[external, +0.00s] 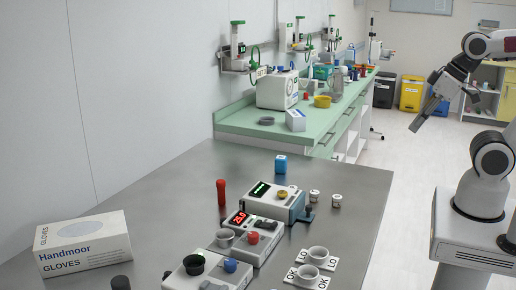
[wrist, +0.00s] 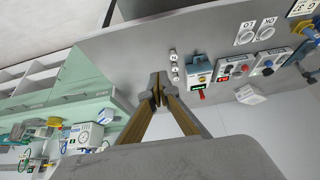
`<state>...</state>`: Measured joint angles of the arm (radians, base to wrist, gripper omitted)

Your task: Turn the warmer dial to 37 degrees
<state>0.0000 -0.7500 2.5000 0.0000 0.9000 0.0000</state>
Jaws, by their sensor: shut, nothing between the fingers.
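A white unit (external: 243,244) on the steel table has a red lit display (external: 239,218) that seems to read 25.0, a red dial (external: 253,238) and a grey round well; it looks like the warmer. It also shows in the wrist view (wrist: 234,66), where the dial's scale is too small to read. My gripper (external: 414,127) is in the air right of the table, well apart from the unit, pointing down and left. In the wrist view its fingers (wrist: 157,84) are together and empty.
A unit with a green display (external: 276,204) stands behind the warmer, and one with a blue knob (external: 206,272) in front. A red cylinder (external: 221,192), blue bottle (external: 281,164), glove box (external: 82,245), small pots and labelled cards (external: 312,260) surround them. The table's right part is clear.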

